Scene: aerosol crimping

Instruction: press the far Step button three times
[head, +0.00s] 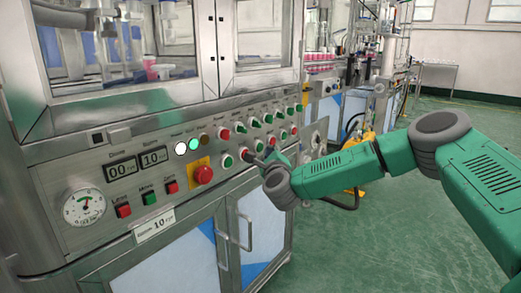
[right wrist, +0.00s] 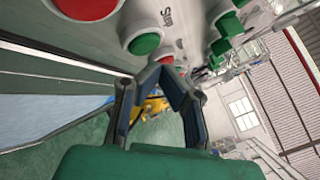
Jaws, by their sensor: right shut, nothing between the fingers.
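The control panel (head: 200,150) on the steel machine carries rows of red and green buttons. In the head view my right gripper (head: 262,158) is at the lower button row, close to the panel front, between a red button (head: 245,154) and buttons further right. In the right wrist view the shut, empty fingertips (right wrist: 166,68) are by a red button (right wrist: 167,59), partly hidden behind them. A green button (right wrist: 143,43) is just beside it. I cannot tell whether the fingers touch the panel. Labels are too small or tilted to read surely, so the far Step button cannot be singled out. My left gripper is out of view.
A red mushroom button on a yellow plate (head: 202,174), two digital displays (head: 138,164) and a gauge (head: 84,207) are left of my gripper. Cabinet doors with handles (head: 246,232) are below. Green floor (head: 400,240) is open to the right.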

